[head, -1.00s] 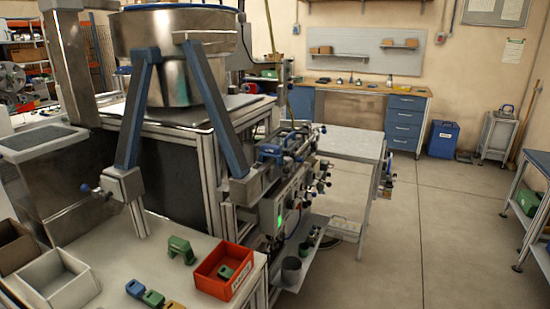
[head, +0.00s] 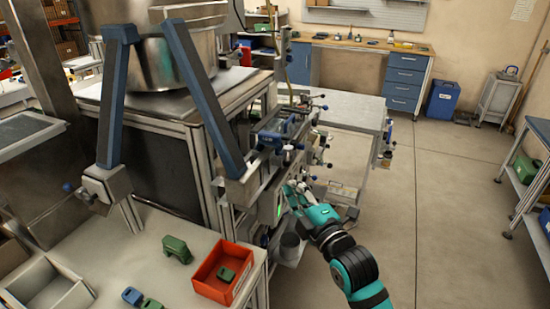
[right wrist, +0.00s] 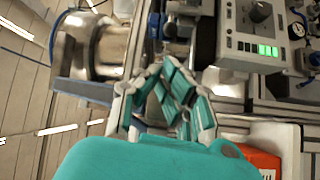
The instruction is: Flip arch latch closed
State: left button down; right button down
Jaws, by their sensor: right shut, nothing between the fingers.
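I cannot pick out the arch latch for certain. A blue mechanism with a rail (head: 272,138) sits on the side of the machine in the head view; its fine parts are too small to read. My right gripper (head: 293,188) reaches in from the lower right to the machine's side, just below that mechanism. In the right wrist view its teal and grey fingers (right wrist: 165,95) are shut and empty. I cannot tell whether they touch anything. My left gripper is out of view.
A control box with green lights (right wrist: 262,40) is close by in the right wrist view. A red bin (head: 244,285) and a green arch-shaped piece (head: 177,248) are on the front table. A grey side table (head: 352,108) stands behind.

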aim_at(287, 156)
jog(key=shift+s, duration=0.15)
jog(key=p+x, duration=0.2)
jog(key=x, duration=0.8)
jog(key=shift+p, duration=0.35)
